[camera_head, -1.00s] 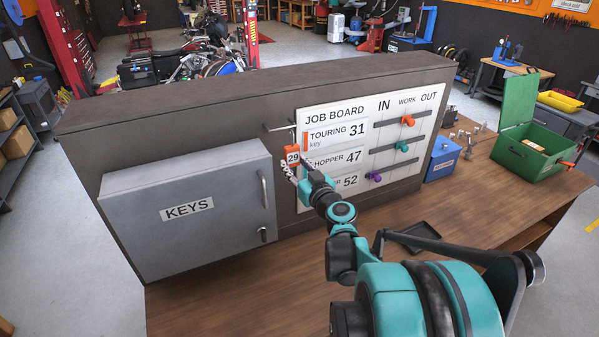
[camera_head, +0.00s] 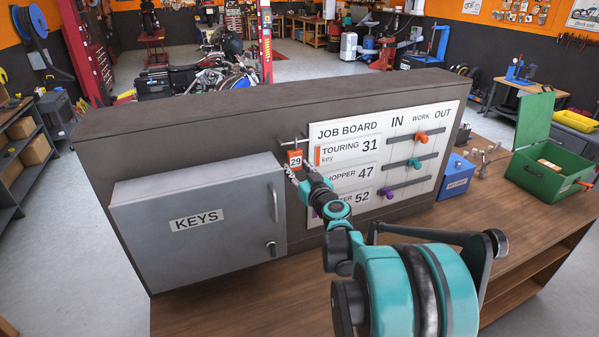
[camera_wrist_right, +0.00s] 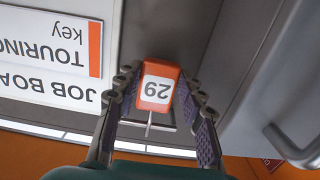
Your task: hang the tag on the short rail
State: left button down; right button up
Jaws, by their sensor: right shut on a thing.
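The orange tag (camera_head: 295,159) bears the number 29 on a white face. It is in front of the dark panel, just left of the job board. My right gripper (camera_head: 297,176) is shut on it from below. In the right wrist view the tag (camera_wrist_right: 158,91) shows upside down between the two fingers (camera_wrist_right: 158,108). A short metal rail (camera_head: 288,143) sticks out from the panel at the tag's top. A thin rod also shows by the tag in the wrist view (camera_wrist_right: 149,130). I cannot tell whether the tag hangs on the rail. My left gripper is out of view.
The grey key cabinet (camera_head: 200,235) stands close left of the gripper. The job board (camera_head: 385,155) with sliding coloured knobs is close right. A blue box (camera_head: 456,178) and an open green box (camera_head: 548,175) stand on the wooden bench (camera_head: 450,235) further right.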

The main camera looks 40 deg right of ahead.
jog(key=shift+f, duration=0.2)
jog(key=o, duration=1.1)
jog(key=shift+c, duration=0.2)
jog(key=shift+s, duration=0.1)
jog(key=v, duration=1.2)
